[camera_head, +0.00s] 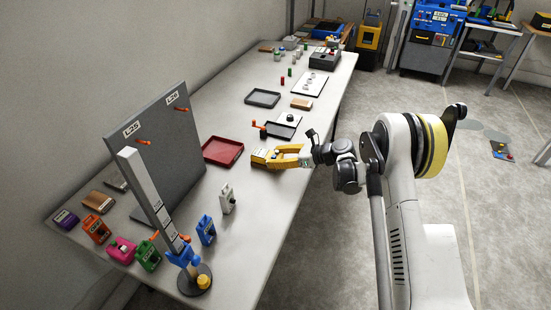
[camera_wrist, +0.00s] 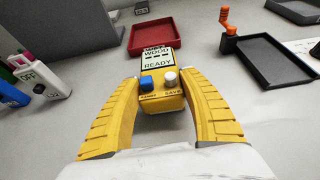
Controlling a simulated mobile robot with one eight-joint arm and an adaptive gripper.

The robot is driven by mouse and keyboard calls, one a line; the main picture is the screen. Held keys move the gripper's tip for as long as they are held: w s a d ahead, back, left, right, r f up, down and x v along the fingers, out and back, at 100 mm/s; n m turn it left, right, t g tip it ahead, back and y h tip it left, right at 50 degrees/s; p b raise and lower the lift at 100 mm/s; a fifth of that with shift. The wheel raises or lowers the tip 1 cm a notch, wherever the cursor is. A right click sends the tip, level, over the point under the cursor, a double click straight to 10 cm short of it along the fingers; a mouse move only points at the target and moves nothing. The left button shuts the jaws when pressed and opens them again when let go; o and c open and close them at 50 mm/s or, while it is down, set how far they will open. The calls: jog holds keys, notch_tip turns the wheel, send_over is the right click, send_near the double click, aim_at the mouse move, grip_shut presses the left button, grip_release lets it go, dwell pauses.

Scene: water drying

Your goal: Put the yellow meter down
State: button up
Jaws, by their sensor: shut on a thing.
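The yellow meter (camera_wrist: 160,100) is between the yellow fingers of my gripper (camera_wrist: 162,112). Its screen reads "WOOD" and "READY", and it has a blue knob and a white knob. In the head view my gripper (camera_head: 283,157) is shut on the meter (camera_head: 262,158) over the right part of the grey table (camera_head: 215,265), close to the red tray (camera_head: 222,151). In the wrist view the red tray (camera_wrist: 155,34) lies just beyond the meter. I cannot tell whether the meter's underside touches the table.
A grey board (camera_head: 155,150) with orange hooks stands at the left. A white device (camera_head: 227,199) and a blue one (camera_head: 206,230) stand nearer. A dark tray (camera_wrist: 270,60) with an orange handled part lies right of the meter in the wrist view. Bare tabletop surrounds the gripper.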

jog(key=shift+f, duration=0.1)
jog(key=o, duration=1.3)
jog(key=shift+o, duration=0.2)
jog(key=shift+r, duration=0.2)
jog(key=p+v, duration=0.3)
jog(key=v, duration=0.9)
jog(key=shift+p, duration=0.3)
jog(key=shift+r, duration=0.1)
